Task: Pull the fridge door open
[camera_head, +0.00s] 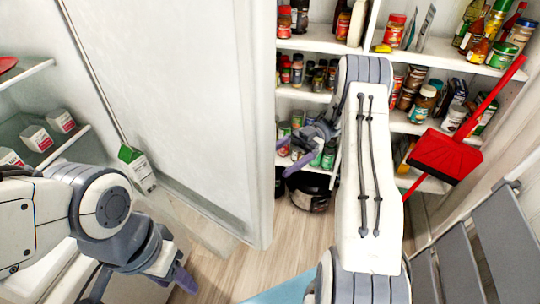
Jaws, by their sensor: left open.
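The fridge door (190,90) is a tall white panel standing open across the left-middle. The fridge interior shows at the left, with a shelf (75,137) holding several white cartons (36,138). My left gripper (180,279) is at the lower left, below the door's lower part, open and empty. One of its purple fingers shows; the rest is partly hidden by its own wrist. My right gripper (287,156) is just right of the door's free edge, in front of the pantry shelves. Its purple fingers look spread, with nothing seen between them.
Pantry shelves (425,57) with jars and bottles fill the back right. A red dustpan (445,157) and grey slatted panels (445,265) are at the right. Wooden floor (285,238) is clear beside the door.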

